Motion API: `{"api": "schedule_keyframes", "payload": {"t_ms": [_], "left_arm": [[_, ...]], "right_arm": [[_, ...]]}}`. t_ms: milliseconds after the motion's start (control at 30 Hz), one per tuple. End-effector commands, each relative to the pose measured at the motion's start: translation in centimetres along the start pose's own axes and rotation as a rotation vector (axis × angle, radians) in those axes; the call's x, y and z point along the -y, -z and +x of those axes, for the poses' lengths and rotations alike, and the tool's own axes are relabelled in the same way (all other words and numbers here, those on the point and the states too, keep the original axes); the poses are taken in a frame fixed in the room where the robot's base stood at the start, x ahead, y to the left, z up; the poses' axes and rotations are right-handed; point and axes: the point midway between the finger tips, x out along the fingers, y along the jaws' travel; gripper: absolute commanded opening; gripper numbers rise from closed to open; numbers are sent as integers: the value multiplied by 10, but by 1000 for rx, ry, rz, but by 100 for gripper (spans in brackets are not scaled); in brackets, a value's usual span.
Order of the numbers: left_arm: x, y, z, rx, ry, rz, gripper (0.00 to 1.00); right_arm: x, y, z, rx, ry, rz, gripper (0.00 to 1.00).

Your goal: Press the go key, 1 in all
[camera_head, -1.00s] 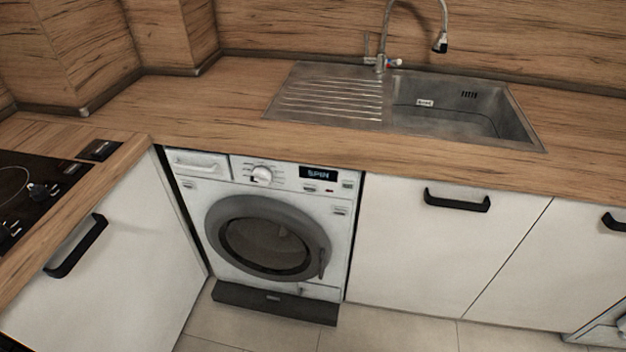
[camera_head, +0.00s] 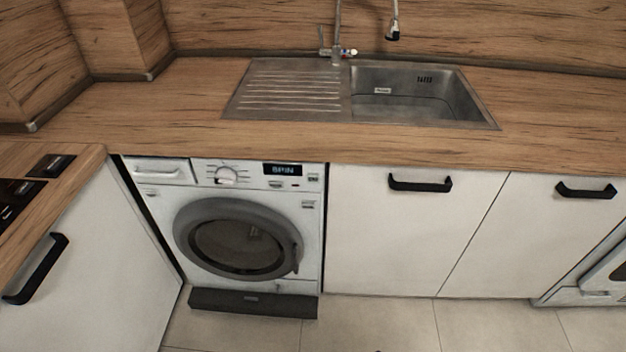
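A white washing machine (camera_head: 237,236) stands under the counter, left of centre, with its round grey door shut. Its control panel has a white dial (camera_head: 226,175) and a dark display (camera_head: 283,170) that reads SPIN. Small keys (camera_head: 276,184) sit below the display, one of them with a red mark (camera_head: 296,185). Their labels are too small to read, so I cannot tell which is the go key. Neither of my grippers shows in this view.
The wooden counter (camera_head: 150,112) runs above the machine, with a metal sink (camera_head: 420,97) set in it. White cabinets with black handles (camera_head: 420,185) stand on the right. A cabinet (camera_head: 90,250) and a hob (camera_head: 18,195) flank the left. The tiled floor (camera_head: 380,322) in front is clear.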

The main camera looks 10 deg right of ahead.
Motion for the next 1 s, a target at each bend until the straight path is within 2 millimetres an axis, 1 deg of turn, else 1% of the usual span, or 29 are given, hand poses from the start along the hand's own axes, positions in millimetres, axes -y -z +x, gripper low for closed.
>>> {"api": "schedule_keyframes", "payload": {"t_ms": [33,200,1000], "left_arm": [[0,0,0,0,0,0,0],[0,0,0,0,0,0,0],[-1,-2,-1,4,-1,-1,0]], "right_arm": [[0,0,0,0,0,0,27],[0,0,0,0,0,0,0],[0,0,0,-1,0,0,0]]}}
